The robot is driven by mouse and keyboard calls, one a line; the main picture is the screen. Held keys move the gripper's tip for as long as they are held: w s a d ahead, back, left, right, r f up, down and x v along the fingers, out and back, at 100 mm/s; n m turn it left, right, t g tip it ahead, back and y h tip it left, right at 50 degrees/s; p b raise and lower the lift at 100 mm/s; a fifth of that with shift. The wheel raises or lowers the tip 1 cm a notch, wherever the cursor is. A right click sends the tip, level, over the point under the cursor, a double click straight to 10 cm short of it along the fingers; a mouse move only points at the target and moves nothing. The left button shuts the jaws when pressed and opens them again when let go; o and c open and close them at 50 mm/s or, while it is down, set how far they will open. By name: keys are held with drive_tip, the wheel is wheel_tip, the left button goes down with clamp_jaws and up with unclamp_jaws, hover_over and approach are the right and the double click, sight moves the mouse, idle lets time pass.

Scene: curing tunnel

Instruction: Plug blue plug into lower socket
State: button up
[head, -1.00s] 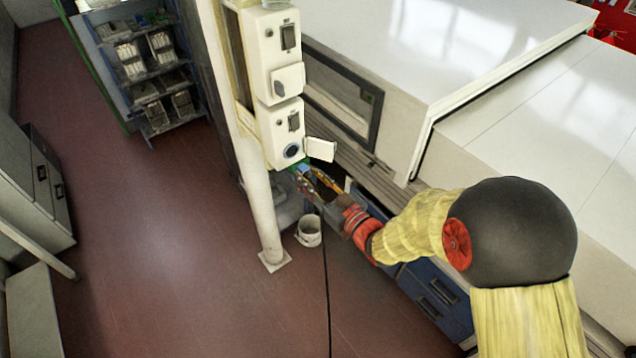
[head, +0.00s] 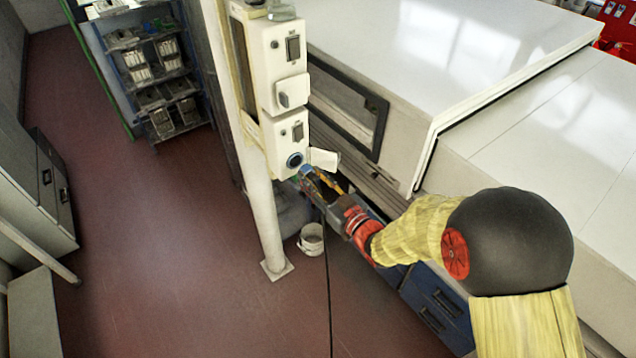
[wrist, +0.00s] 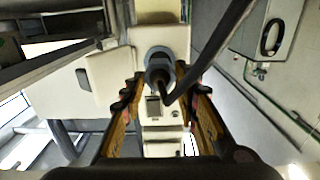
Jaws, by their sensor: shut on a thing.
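The lower socket (head: 295,159) is a blue-ringed round opening on the lower white box of the post. Its white lid (head: 323,159) stands open to the right. My gripper (head: 308,178) is shut on the blue plug (head: 305,171), just below and right of the socket face. In the wrist view, the plug (wrist: 159,80) is between the orange fingers, its black cable looping over it. The open lid (wrist: 106,78) is on the left there. The plug hides most of the socket, so I cannot tell whether they touch.
The upper box (head: 280,62) has a socket with a closed lid (head: 292,92). A white bucket (head: 311,239) stands on the floor beside the post's foot. The black cable (head: 328,300) hangs to the floor. The large white tunnel housing (head: 400,110) is close on the right.

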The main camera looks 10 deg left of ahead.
sight(310, 176)
drive_tip(key=shift+x, duration=1.4)
drive_tip(key=shift+b, duration=1.05)
idle(1.0)
drive_tip(key=shift+w+a, duration=0.35)
drive_tip(key=shift+a, duration=0.05)
idle(0.6)
drive_tip(key=o, duration=1.2)
drive_tip(key=shift+c, duration=0.2)
drive_tip(key=shift+s+d, duration=0.1)
drive_tip(key=v, duration=1.1)
drive_tip(key=shift+s+d, duration=0.25)
